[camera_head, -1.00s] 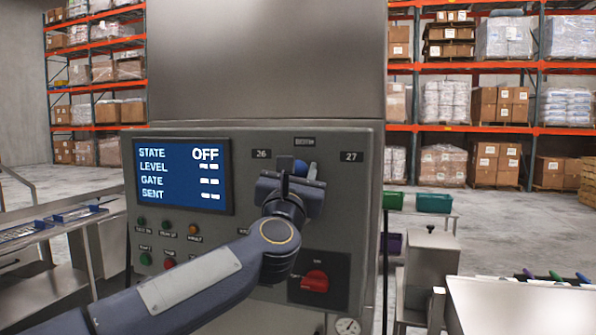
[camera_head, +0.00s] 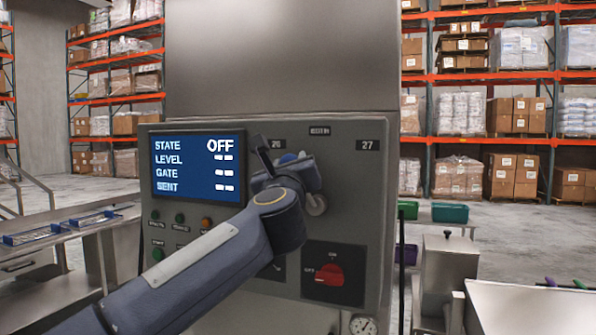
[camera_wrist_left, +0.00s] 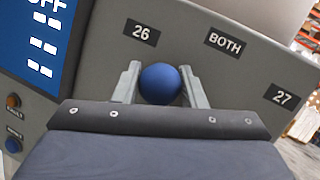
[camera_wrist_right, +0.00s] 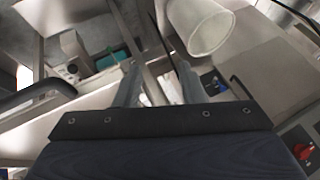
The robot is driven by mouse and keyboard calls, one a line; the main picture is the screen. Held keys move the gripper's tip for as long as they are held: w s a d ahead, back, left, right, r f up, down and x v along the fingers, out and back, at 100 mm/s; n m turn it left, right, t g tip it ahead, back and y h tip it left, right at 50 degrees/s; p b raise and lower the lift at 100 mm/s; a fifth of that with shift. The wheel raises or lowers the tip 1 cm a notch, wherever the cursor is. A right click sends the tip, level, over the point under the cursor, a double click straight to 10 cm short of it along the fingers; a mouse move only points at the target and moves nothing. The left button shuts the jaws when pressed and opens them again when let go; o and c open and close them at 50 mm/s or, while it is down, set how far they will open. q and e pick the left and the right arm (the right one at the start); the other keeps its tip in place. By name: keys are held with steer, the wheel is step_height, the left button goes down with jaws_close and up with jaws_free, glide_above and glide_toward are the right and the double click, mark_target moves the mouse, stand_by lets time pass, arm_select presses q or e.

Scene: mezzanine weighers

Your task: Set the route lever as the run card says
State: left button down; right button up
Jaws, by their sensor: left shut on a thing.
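The route lever's blue ball knob (camera_head: 289,158) is on the grey control panel (camera_head: 345,215). It sits below and a little right of the 26 label (camera_head: 277,145), left of the BOTH label (camera_head: 319,131) and well left of the 27 label (camera_head: 369,145). In the left wrist view the knob (camera_wrist_left: 160,83) is between the two fingers of my left gripper (camera_wrist_left: 160,88), which is shut on it. The lever's shaft is hidden. My right gripper (camera_wrist_right: 158,75) shows only in its wrist view, open with nothing between its fingers. I see no run card.
The screen (camera_head: 198,167) reads STATE OFF, with dashes for LEVEL, GATE and SENT. Below are several push buttons and a red rotary switch (camera_head: 330,273). A steel bench (camera_head: 70,235) stands left. A white round container (camera_wrist_right: 200,25) is near my right gripper.

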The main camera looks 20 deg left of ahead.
arm_select(q)
steer(key=shift+a+f+n+b, duration=0.3)
steer(key=shift+a+n, duration=0.1)
steer(key=shift+n, duration=0.4)
steer(key=shift+g+y, duration=0.3)
steer(key=c, duration=0.9)
jaws_free()
steer(key=shift+a, duration=0.1)
steer(key=b+v, duration=0.3)
steer(key=v, duration=0.4)
steer(key=shift+s+f, duration=0.1)
steer(key=shift+s, duration=0.25)
